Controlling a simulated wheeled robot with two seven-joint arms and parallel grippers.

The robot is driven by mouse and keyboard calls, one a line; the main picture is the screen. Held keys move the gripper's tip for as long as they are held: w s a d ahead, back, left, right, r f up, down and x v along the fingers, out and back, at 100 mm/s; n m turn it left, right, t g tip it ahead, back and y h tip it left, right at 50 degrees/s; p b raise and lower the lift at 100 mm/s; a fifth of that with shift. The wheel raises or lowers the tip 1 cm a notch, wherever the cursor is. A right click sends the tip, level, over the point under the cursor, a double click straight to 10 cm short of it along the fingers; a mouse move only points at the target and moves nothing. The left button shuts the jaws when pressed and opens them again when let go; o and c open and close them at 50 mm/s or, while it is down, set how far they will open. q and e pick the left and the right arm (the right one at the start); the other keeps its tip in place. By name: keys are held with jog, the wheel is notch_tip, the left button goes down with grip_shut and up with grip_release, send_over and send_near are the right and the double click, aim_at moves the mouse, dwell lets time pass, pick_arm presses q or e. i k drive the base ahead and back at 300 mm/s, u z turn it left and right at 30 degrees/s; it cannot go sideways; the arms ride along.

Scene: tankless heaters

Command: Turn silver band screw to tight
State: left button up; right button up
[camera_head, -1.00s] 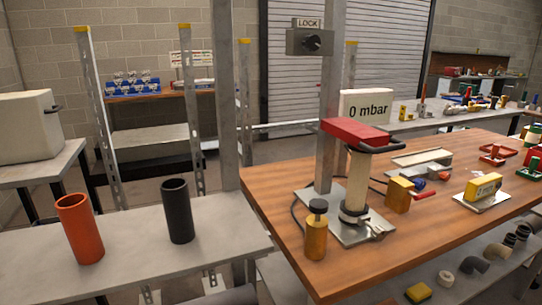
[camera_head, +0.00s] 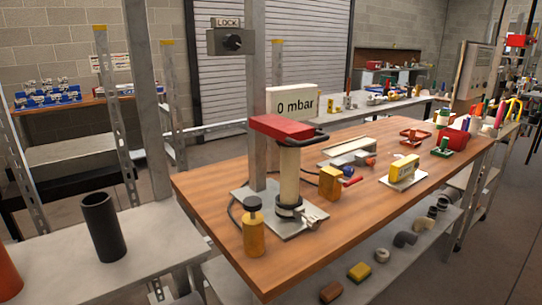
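A silver band with its small screw (camera_head: 308,221) sits low on the right of the black collar (camera_head: 290,210) around the cream upright tube (camera_head: 289,178). The tube stands on a grey metal plate (camera_head: 310,227) on the wooden bench. A red block with a black handle (camera_head: 283,128) caps the tube. The screw is too small to tell its turn position. Neither of my grippers is in view.
A yellow cylinder with a black knob (camera_head: 253,233) stands left of the plate. A yellow block (camera_head: 330,183) is to its right. The bench front (camera_head: 330,238) is clear.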

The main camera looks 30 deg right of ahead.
aim_at(313, 222)
jog(key=z, duration=0.55)
jog(key=k, duration=0.65)
jog(key=z, duration=0.75)
jog(key=i, duration=0.9)
jog(key=u, duration=0.35)
